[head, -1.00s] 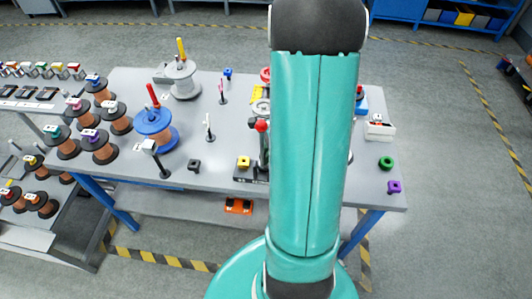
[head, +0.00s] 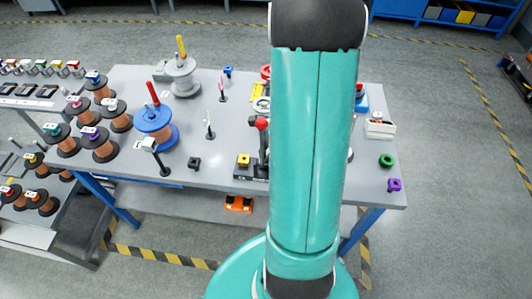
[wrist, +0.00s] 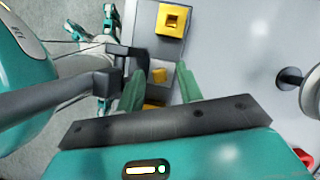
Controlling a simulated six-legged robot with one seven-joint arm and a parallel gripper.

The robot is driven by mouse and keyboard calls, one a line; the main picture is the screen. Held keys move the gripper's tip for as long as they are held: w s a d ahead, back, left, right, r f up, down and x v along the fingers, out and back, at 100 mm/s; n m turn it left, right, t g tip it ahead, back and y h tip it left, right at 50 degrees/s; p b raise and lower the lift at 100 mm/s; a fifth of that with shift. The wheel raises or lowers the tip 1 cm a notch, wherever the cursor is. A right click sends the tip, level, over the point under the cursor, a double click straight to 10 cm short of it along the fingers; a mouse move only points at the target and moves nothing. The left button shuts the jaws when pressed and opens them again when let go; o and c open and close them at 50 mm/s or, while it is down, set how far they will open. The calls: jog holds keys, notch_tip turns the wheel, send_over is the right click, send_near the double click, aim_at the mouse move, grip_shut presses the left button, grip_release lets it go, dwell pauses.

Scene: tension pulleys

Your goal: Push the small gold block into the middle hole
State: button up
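In the wrist view a small gold block (wrist: 158,75) sits on a grey strip, beside a dark bracket. My gripper (wrist: 160,82) is open, with one teal finger on each side of this block in the picture. Gaps show between the block and the fingers; I cannot tell the height difference. Another gold piece (wrist: 153,104) is partly hidden by my gripper's body. I cannot make out the middle hole. In the head view my arm hides the gripper and the small gold block.
A grey table (head: 225,180) carries a red-knobbed lever (head: 262,124), a yellow block (head: 243,160), a blue spool (head: 155,120), a grey spool (head: 182,76), a black block (head: 194,163), a green ring (head: 386,160) and a purple block (head: 394,185). The table's front right is fairly clear.

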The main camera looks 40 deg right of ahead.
jog(key=v, duration=1.3)
jog(key=shift+r, duration=0.35)
jog(key=shift+s+d, duration=0.1)
